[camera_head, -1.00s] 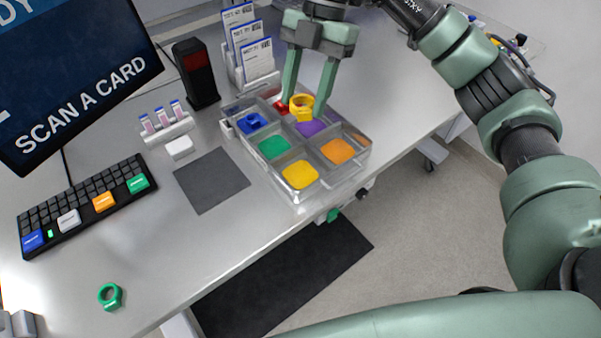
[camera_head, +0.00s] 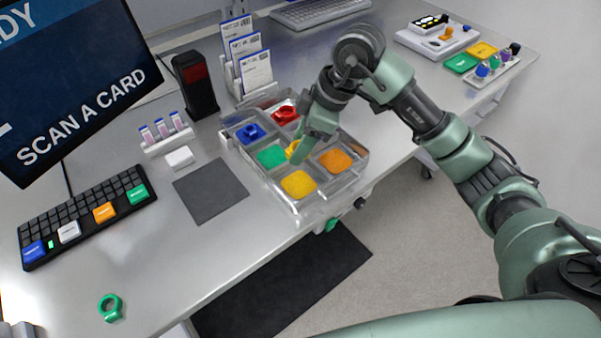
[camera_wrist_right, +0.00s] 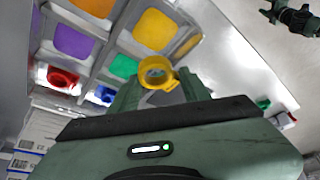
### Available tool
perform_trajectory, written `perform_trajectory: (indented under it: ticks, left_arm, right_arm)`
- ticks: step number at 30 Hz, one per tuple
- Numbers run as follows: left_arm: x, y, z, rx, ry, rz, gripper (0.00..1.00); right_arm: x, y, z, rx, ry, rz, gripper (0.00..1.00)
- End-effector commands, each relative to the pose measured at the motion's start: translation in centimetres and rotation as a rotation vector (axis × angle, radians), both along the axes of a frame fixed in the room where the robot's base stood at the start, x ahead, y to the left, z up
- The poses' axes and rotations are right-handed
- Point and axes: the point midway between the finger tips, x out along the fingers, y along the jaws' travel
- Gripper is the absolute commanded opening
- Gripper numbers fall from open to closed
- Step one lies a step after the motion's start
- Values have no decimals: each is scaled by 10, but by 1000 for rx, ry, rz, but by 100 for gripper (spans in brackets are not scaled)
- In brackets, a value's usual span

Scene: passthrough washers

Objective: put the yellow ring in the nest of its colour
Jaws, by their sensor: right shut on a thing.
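The yellow ring (camera_wrist_right: 171,83) is held between the fingers of my right gripper (camera_wrist_right: 157,92), its hole facing the wrist camera. In the head view my right gripper (camera_head: 298,156) is over the tray's middle row, largely hiding the ring (camera_head: 291,149) and the purple nest. The yellow nest (camera_head: 299,186) is empty, in the tray's near left compartment. It also shows in the wrist view (camera_wrist_right: 155,34), just beyond the ring. The ring appears above the tray; its exact height I cannot tell. My left gripper is not in view.
The clear tray (camera_head: 297,208) has empty green (camera_head: 272,156) and orange (camera_head: 335,160) nests. A blue ring (camera_head: 251,132) and a red ring (camera_head: 285,114) sit in the far compartments. A green ring (camera_head: 110,307) lies at the table's front left. A card rack (camera_head: 228,75) stands behind.

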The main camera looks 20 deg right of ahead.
Motion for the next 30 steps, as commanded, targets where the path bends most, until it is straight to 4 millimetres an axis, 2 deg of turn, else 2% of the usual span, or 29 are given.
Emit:
perform_trajectory:
  ticks: [3, 6, 14, 18, 22, 30]
  left_arm:
    - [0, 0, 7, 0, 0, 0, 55]
    - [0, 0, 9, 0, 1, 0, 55]
    - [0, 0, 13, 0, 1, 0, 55]
    - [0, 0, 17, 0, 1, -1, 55]
    - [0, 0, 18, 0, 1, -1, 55]
    - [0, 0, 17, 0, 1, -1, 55]
  right_arm:
    - [-2, 0, -31, -1, 7, 0, 9]
    - [-1, 0, -50, -1, 5, 1, 9]
    - [0, 0, -76, -1, 3, 1, 9]
    - [-1, 0, -98, -1, 5, 2, 9]
    - [0, 0, -109, 1, 1, 2, 9]
    - [0, 0, -110, 0, 0, 2, 9]
